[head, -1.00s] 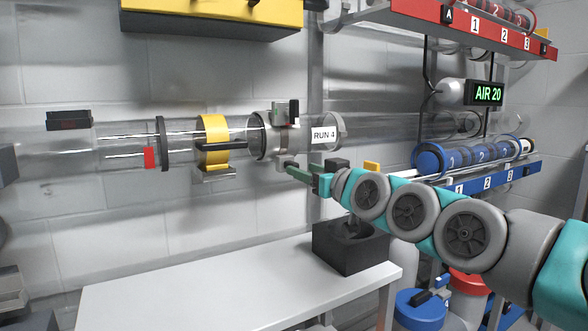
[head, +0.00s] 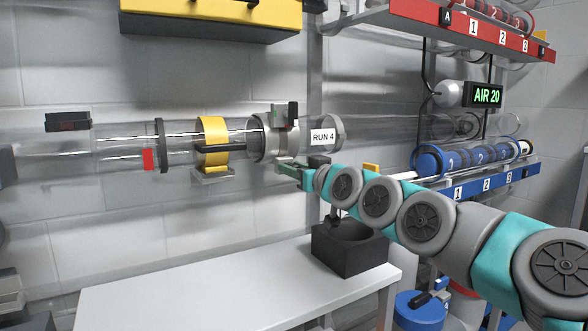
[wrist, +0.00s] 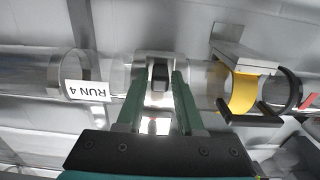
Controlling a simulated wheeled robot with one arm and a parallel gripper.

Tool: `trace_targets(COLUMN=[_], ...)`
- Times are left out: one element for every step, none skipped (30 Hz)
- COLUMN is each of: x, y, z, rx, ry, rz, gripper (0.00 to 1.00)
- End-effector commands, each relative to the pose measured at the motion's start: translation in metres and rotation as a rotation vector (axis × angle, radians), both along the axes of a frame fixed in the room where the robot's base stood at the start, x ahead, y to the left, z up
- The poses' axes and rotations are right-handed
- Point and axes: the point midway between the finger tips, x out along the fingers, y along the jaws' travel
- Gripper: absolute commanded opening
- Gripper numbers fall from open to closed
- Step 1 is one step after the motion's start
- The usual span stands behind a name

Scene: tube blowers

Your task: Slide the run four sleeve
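A clear tube runs along the wall, with a RUN 4 label (head: 322,136) that also shows upside down in the wrist view (wrist: 87,91). A grey collar (head: 284,143) with a dark block on top sits around it, left of the label. A yellow band (head: 214,143) with a black handle surrounds the tube further left, apart from the collar. I cannot tell which part is the sleeve. My gripper (head: 285,168) is just below the collar. In the wrist view, my gripper (wrist: 161,88) has its green fingers apart, with a dark block (wrist: 159,77) between them; contact is unclear.
A white table (head: 200,285) with a black holder (head: 345,262) lies below.

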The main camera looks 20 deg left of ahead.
Motion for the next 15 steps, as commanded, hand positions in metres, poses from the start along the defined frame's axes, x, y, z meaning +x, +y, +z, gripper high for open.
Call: trace_targets(x=[0.0001, 0.0001, 0.0002, 0.0002, 0.0001, 0.0001, 0.0001, 0.0001, 0.0001, 0.0001, 0.0001, 0.0000, 0.0000, 0.0000, 0.0000], y=[-0.0001, -0.0001, -0.0001, -0.0001, -0.0002, -0.0002, -0.0002, -0.0002, -0.0002, -0.0002, -0.0002, -0.0001, -0.0001, -0.0001, -0.0001], z=[0.0000, 0.0000, 0.0000, 0.0000, 0.0001, 0.0001, 0.0001, 0.0001, 0.0001, 0.0001, 0.0001, 0.0000, 0.0000, 0.0000, 0.0000], rx=[0.000, 0.000, 0.000, 0.000, 0.000, 0.000, 0.000, 0.000, 0.000, 0.000, 0.000, 0.000, 0.000, 0.000, 0.000], ry=[0.000, 0.000, 0.000, 0.000, 0.000, 0.000, 0.000, 0.000, 0.000, 0.000, 0.000, 0.000, 0.000, 0.000, 0.000], rz=[0.000, 0.000, 0.000, 0.000, 0.000, 0.000, 0.000, 0.000, 0.000, 0.000, 0.000, 0.000, 0.000, 0.000, 0.000], gripper=[0.29, 0.26, 0.21, 0.18, 0.14, 0.10, 0.07, 0.03, 0.00, 0.00, 0.00, 0.00, 0.00, 0.00, 0.00])
